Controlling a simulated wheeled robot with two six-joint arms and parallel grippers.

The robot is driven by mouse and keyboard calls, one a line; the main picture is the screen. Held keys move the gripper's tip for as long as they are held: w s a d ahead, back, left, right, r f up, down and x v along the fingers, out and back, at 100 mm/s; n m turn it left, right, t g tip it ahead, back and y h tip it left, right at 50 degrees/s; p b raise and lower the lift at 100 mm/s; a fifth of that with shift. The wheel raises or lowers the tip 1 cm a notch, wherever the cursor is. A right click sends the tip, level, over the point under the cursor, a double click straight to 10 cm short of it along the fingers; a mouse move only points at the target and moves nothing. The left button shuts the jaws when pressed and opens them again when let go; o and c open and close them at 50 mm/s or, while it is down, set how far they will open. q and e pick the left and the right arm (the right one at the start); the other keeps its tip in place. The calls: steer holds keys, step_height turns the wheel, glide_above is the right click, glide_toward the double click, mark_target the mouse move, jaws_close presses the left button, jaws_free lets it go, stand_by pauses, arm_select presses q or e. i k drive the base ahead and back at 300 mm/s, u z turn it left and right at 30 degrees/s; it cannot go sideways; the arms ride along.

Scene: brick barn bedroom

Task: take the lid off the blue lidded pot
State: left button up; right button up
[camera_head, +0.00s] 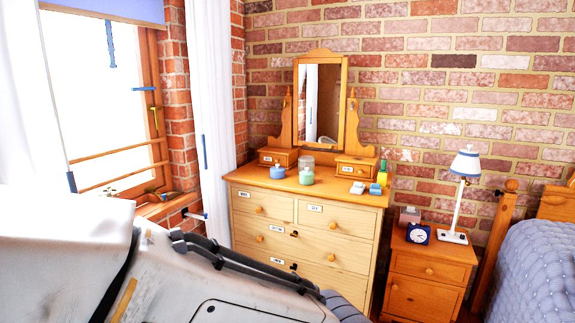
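A small blue pot (277,172) stands on top of the wooden dresser (340,190), left of its middle and in front of the mirror stand's left small drawer. It is small in view, and I cannot make out the seam between lid and pot. No gripper is at it. A pale arm of mine fills the lower left foreground and reaches to the bottom middle, well in front of the dresser. I cannot see the fingertips of either gripper.
A green jar (306,176) stands close to the right of the blue pot, with a clear glass jar (308,161) behind. A nightstand (428,265) holds a clock (418,234) and lamp (465,165).

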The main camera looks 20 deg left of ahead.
mark_target(278, 169)
steer(key=i, duration=2.65)
steer(key=u, duration=1.75)
steer(key=i, duration=1)
steer(key=z, duration=0.05)
